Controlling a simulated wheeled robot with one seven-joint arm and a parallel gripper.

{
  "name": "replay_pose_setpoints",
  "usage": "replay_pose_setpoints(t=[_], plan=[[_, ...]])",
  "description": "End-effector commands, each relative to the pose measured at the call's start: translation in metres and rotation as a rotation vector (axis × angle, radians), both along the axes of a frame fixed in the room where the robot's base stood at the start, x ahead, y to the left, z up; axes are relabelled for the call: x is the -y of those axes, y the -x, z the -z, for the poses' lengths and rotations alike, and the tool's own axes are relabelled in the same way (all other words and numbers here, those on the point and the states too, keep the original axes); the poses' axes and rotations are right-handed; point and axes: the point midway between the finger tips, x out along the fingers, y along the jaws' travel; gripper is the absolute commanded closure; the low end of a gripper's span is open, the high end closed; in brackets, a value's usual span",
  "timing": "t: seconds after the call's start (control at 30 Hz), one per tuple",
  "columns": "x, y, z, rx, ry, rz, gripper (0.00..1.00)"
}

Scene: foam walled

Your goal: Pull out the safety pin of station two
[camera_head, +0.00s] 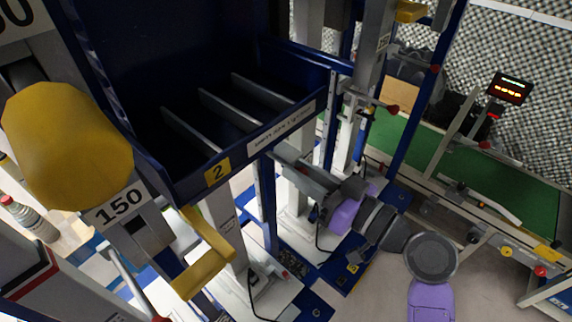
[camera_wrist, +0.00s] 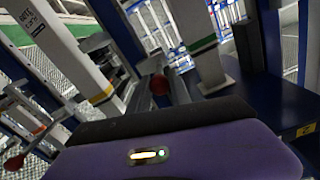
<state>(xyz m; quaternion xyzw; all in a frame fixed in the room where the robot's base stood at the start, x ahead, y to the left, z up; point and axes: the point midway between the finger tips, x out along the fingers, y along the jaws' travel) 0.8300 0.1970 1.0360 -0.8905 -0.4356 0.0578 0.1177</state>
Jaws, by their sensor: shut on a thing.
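Station two is a dark blue divided bin (camera_head: 170,185) with a yellow "2" label (camera_head: 217,172) on its front edge. My gripper (camera_head: 283,155) reaches in from the lower right, with its fingertips just below that edge. In the wrist view my gripper (camera_wrist: 162,75) is shut around a red ball-shaped knob (camera_wrist: 160,85), which appears to be the head of the safety pin. The pin's shaft is hidden, and the head view does not show the held knob.
A grey post (camera_head: 368,60) with a red-knobbed lever (camera_head: 392,108) stands right of the bin. A green conveyor (camera_head: 520,190) lies far right. Bare floor shows at lower right.

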Motion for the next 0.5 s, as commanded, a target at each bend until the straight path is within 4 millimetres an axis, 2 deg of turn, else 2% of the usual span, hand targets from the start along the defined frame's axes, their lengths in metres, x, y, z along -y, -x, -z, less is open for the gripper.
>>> replay_pose_setpoints(t=[0.03,0.2,0.5], plan=[[0.013,0.007,0.004,0.002,0.001,0.009,1.0],[0.032,0.023,0.002,0.001,0.0,0.006,1.0],[0.035,0.026,0.0,-0.001,0.001,0.004,1.0]])
